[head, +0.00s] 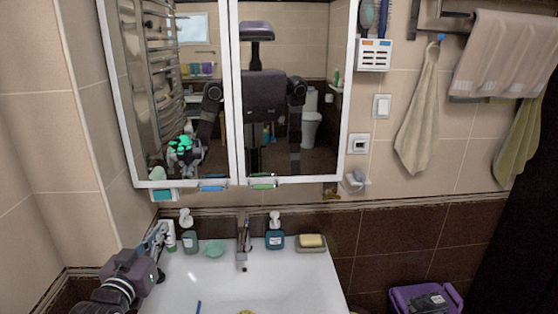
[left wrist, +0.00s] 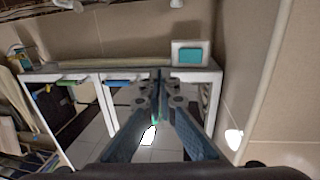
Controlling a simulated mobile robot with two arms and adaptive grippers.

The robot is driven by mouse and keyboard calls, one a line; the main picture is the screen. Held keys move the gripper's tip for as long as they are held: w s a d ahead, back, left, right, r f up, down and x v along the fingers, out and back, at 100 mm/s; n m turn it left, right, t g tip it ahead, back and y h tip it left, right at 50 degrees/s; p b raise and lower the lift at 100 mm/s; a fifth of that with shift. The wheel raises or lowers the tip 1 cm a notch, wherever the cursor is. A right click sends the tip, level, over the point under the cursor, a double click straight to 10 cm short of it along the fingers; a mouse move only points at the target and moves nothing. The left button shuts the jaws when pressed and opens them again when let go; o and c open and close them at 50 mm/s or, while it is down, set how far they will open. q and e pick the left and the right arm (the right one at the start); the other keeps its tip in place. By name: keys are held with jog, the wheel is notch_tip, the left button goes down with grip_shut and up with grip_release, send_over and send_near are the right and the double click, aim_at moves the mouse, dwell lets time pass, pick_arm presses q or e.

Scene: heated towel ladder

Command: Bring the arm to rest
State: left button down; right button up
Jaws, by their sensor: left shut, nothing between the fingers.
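My left gripper (head: 158,238) is at the left edge of the washbasin (head: 262,282), beside a white tube (head: 169,236) and a grey-green soap dispenser (head: 189,232). I cannot tell whether it touches the tube. In the left wrist view, its two blue-grey fingers (left wrist: 159,82) meet at the tips, with nothing between them. The mirror cabinet (head: 235,95) reflects my body and left arm. My right gripper does not show directly.
On the basin's back rim are a green soap dish (head: 214,248), the tap (head: 243,235), a teal-labelled dispenser (head: 275,231) and a soap tray (head: 311,248). Towels (head: 417,115) hang at the right. A purple bin (head: 425,298) stands at lower right. A tiled wall (head: 35,140) is close on the left.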

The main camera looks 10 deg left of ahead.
pick_arm(q)
jog(key=s+d+f+m+g+h, duration=0.1)
jog(key=s+d+f+g, duration=0.3)
jog(key=f, duration=0.3)
jog(key=s+d+f+g, duration=0.1)
jog(key=s+d+f, duration=0.3)
jog(key=s+f, duration=0.15)
jog(key=s+d+f+m+g+h, duration=0.1)
jog(key=s+d+f+g, duration=0.25)
jog(key=f, duration=0.35)
jog(key=s+d+f+m+g, duration=0.1)
jog(key=s+d+f+g, duration=0.25)
jog(key=s, duration=0.65)
jog(key=s+d+f+g, duration=0.2)
jog(key=s+d+f, duration=0.15)
jog(key=s, duration=0.65)
notch_tip(320, 180, down, 26)
jog(key=s+g, duration=0.2)
jog(key=s+a+f, duration=0.2)
jog(key=s+f, duration=0.6)
jog(key=s, duration=0.1)
jog(key=s+a+f, duration=0.1)
jog(key=s+f, duration=0.7)
jog(key=f, duration=0.1)
jog(key=shift+s+a+g, duration=0.35)
jog(key=shift+g, duration=0.05)
